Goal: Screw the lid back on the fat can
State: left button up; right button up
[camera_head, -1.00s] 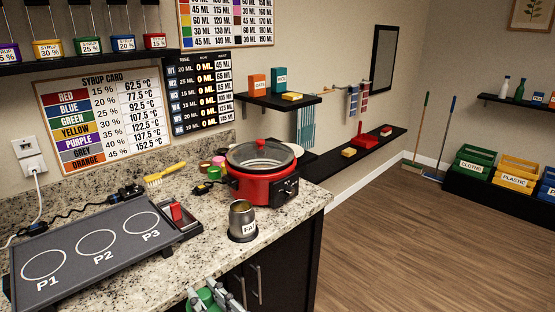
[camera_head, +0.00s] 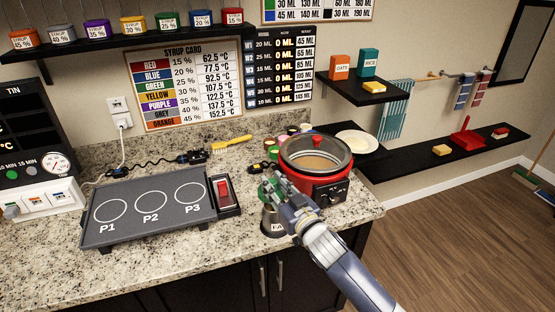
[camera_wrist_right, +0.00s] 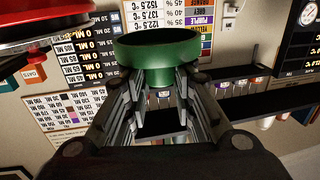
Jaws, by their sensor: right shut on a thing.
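The fat can (camera_head: 270,221) is a metal can with a dark base and a partly hidden label. It stands on the counter in front of the red pot, and my right gripper covers much of it in the head view. My right gripper (camera_head: 274,190) is shut on a green lid (camera_head: 264,185), which is held above the can. In the right wrist view the green lid (camera_wrist_right: 157,54) is between the fingertips (camera_wrist_right: 158,84). I cannot tell how far the lid is from the can's rim. My left gripper is not in view.
The red pot (camera_head: 318,185) with its glass lid stands close behind and right of the can. A hot plate (camera_head: 150,207) with a red switch lies to the left. Several small colored jars and a white plate (camera_head: 357,141) are behind. Counter front-left is clear.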

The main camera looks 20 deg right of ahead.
aim_at(277, 192)
jog(key=shift+w+d+r, duration=0.4)
jog(key=shift+w+r, duration=0.25)
jog(key=shift+r, duration=0.05)
jog(key=shift+w+d, duration=0.3)
jog(key=shift+d, duration=0.05)
jog(key=shift+r+p, duration=0.15)
jog(key=shift+p, duration=0.25)
jog(key=shift+f+b, duration=0.75)
jog(key=shift+f, duration=0.2)
notch_tip(277, 192, down, 4)
jog(key=b, duration=0.3)
pick_arm(q)
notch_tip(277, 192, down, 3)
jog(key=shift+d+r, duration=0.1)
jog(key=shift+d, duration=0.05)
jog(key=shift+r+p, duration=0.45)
jog(key=shift+p, duration=0.05)
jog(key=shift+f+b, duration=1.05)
jog(key=shift+b, duration=0.05)
pick_arm(e)
jog(key=shift+f, duration=1.4)
